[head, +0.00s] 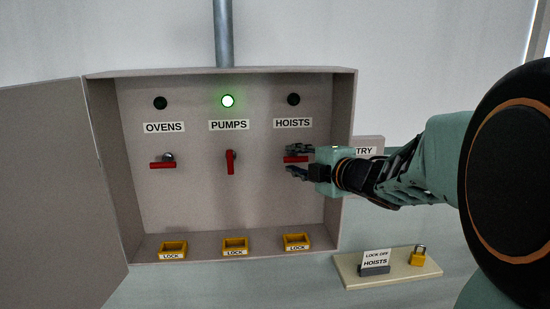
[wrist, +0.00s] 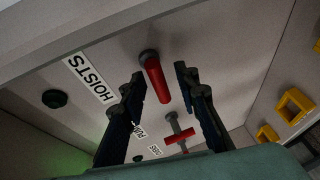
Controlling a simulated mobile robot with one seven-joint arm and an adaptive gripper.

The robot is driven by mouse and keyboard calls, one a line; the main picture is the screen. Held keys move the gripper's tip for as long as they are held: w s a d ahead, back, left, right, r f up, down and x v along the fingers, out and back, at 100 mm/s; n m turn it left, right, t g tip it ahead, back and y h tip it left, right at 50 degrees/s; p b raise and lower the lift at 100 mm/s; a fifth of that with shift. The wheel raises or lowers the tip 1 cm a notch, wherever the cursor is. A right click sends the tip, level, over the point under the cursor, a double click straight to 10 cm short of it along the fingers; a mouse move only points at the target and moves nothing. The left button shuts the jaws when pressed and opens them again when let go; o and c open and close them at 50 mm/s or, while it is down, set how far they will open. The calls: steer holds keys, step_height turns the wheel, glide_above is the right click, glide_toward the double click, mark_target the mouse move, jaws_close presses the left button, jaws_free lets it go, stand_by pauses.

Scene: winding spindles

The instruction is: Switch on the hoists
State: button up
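The red HOISTS handle (head: 294,159) lies horizontal under its HOISTS label (head: 293,123). The HOISTS lamp (head: 293,99) is dark. My gripper (head: 299,161) is open in front of the handle, one finger above it and one below. In the wrist view the red handle (wrist: 157,80) shows between the two spread fingers (wrist: 160,84); I see no clear contact. A lock-off card (head: 376,259) reading LOCK OFF HOISTS stands on a small shelf (head: 350,274). A yellow padlock (head: 418,257) is on the same shelf.
The red PUMPS handle (head: 230,162) is vertical and its lamp (head: 228,101) glows green. The OVENS handle (head: 163,164) is horizontal, its lamp (head: 160,103) dark. Yellow LOCK pieces (head: 235,245) line the box floor. The open door (head: 45,190) is at left; the box's right wall is close to my arm.

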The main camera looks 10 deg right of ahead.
steer(key=shift+w, duration=0.1)
stand_by(0.3)
jaws_close()
